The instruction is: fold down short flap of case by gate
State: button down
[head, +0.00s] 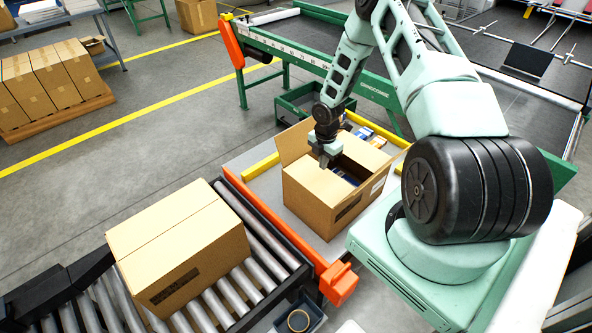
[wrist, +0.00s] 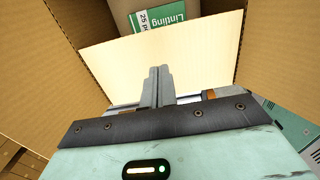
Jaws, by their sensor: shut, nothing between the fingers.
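An open brown case (head: 308,206) stands on a grey plate beside the orange gate (head: 338,284). Its far-left flap (head: 294,142) stands up. Blue and pale goods show in its opening. In the wrist view a pale cardboard flap (wrist: 200,50) spans the opening, with brown walls on both sides and a green-labelled pack (wrist: 160,17) beyond it. My gripper (head: 324,161) is over the case opening, pointing down. Its fingers (wrist: 157,72) are shut and empty, and overlap the pale flap in the wrist view. I cannot tell whether they touch it.
A closed case (head: 180,235) sits on the roller conveyor (head: 245,290) at left. Yellow rails (head: 260,166) edge the plate. A green-framed machine (head: 375,88) stands behind. Stacked cases (head: 45,80) are far left. Grey floor (head: 110,165) between is clear.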

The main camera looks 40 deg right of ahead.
notch_tip(320, 180, up, 6)
jog(key=p, duration=0.4)
jog(key=shift+r, duration=0.15)
